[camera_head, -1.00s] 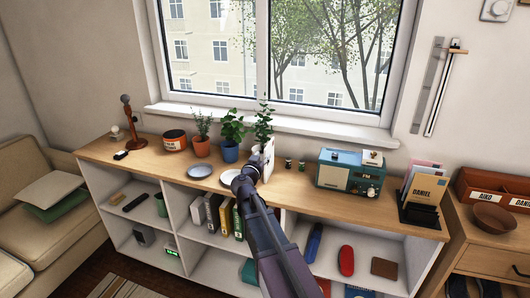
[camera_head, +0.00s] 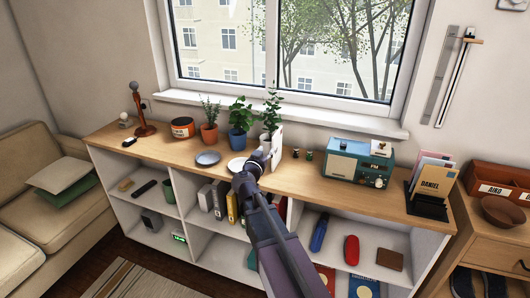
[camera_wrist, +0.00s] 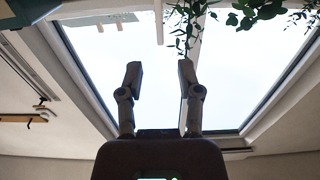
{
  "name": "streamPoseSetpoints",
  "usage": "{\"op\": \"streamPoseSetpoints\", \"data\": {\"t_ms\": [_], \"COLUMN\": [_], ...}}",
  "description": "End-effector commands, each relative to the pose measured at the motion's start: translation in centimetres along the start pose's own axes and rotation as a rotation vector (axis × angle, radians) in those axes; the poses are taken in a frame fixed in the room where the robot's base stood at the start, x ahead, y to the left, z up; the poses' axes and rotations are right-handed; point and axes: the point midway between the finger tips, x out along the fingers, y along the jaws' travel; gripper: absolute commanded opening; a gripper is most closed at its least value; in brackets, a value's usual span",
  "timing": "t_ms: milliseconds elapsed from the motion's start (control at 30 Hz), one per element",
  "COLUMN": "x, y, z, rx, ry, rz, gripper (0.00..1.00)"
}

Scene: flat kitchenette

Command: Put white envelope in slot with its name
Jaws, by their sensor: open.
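A dark letter holder (camera_head: 421,207) stands at the right end of the wooden counter. A tan envelope marked DANIEL (camera_head: 430,186) is at its front, with pale and pinkish envelopes (camera_head: 436,165) behind it. I cannot tell which of these is the white envelope. The red-brown slot box (camera_head: 490,173) stands on the cabinet at the far right. One label reads AIKO (camera_head: 491,190); another is too small to read. My gripper (camera_head: 252,160) is over the middle of the counter, left of the holder. The wrist view shows its fingers (camera_wrist: 158,80) apart and empty, against the window.
A teal radio (camera_head: 357,163) stands between my gripper and the letter holder. Potted plants (camera_head: 240,138), a white upright panel (camera_head: 277,143) and plates (camera_head: 208,158) are near my gripper. A brown bowl (camera_head: 503,211) sits before the slot box. Open shelves are below the counter.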

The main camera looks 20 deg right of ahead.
Motion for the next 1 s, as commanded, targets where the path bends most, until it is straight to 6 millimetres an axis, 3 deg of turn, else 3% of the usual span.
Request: {"op": "streamPoseSetpoints", "data": {"t_ms": [267,467,767,1000], "x": [0.0,-0.5,-3.0,-7.3], "y": [0.1,1.7,6.7,9.7], "z": [0.1,1.2,6.2,11.4], "rx": [-0.002,-0.022,-0.124,-0.241], "ry": [-0.005,-0.065,-0.355,-0.698], "rz": [0.004,0.053,0.181,0.185], "gripper": [0.46,0.46,0.46,0.46]}}
